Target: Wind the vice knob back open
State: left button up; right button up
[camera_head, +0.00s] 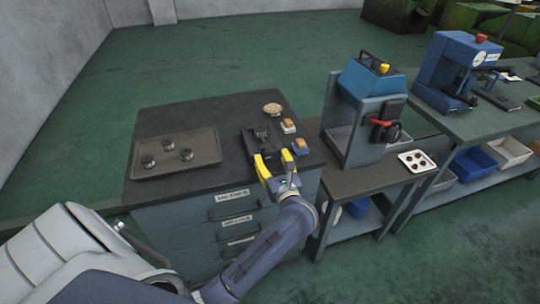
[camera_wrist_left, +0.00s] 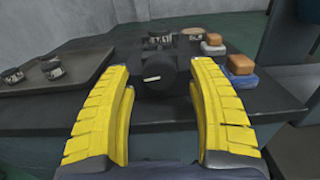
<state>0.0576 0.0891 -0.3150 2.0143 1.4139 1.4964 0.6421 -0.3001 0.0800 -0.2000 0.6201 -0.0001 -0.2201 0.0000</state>
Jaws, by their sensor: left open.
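The dark vice (camera_head: 249,143) stands on the grey cabinet's top, near its right side. Its round black knob (camera_wrist_left: 154,73), with a pale pointer mark, faces me in the left wrist view. A dark round part with a pale label (camera_wrist_left: 158,43) shows above and behind the knob, at the vice. I cannot tell how tightly the jaws close on it. My left gripper (camera_head: 275,164), with yellow fingers, is open and empty. In the left wrist view the knob appears between its fingertips, apart from both. My right gripper is not in view.
A tray (camera_head: 204,164) with several dark round parts lies left of the vice. A blue-grey machine (camera_head: 362,110) stands right of the cabinet.

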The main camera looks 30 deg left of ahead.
pick_arm(q)
jog(key=shift+x, duration=0.95)
jog(key=shift+c, duration=0.2)
grip_shut()
